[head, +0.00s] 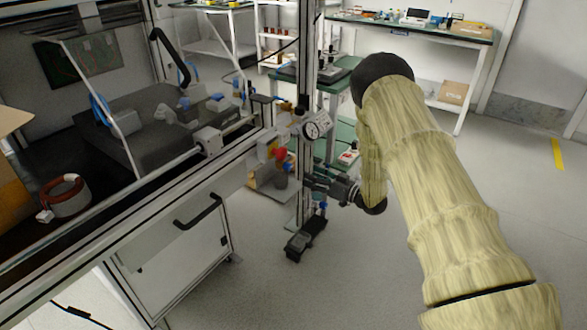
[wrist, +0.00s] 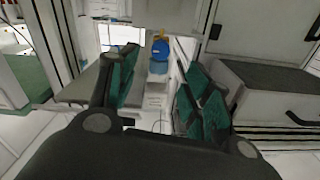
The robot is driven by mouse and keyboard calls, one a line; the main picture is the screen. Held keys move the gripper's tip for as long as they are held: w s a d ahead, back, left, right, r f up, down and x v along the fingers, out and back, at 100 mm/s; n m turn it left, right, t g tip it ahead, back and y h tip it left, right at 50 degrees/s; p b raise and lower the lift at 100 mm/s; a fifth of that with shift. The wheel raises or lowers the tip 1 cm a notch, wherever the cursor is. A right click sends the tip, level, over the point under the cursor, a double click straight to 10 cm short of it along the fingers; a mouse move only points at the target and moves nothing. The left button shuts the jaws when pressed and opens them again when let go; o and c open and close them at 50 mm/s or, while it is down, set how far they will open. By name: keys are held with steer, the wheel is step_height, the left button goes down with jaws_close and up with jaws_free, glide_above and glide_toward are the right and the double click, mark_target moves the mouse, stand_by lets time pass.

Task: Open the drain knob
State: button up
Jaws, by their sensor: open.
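My gripper (wrist: 157,72) is open, with its two green-padded fingers apart and nothing held between them. In the wrist view a round blue knob-like part (wrist: 160,48) shows in the gap between the fingers, beyond the tips, with a small yellow part above it. I cannot tell for certain that it is the drain knob. In the head view my gripper (head: 312,182) points left beside the upright metal post, below the round pressure gauge (head: 318,125). A red knob-like part (head: 283,154) is left of the post. The gripper partly hides the fittings there.
The framed test bench (head: 215,185) with a black handle (head: 198,212) fills the left. A copper-wound stator (head: 65,196) lies inside it. A green-topped table (head: 410,27) stands at the back. Floor (head: 375,265) is open right of the post.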

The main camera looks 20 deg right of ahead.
mark_target(290, 167)
steer(key=x, duration=0.8)
steer(key=shift+w+a+b, duration=0.3)
steer(key=shift+b, duration=0.1)
steer(key=c, duration=1)
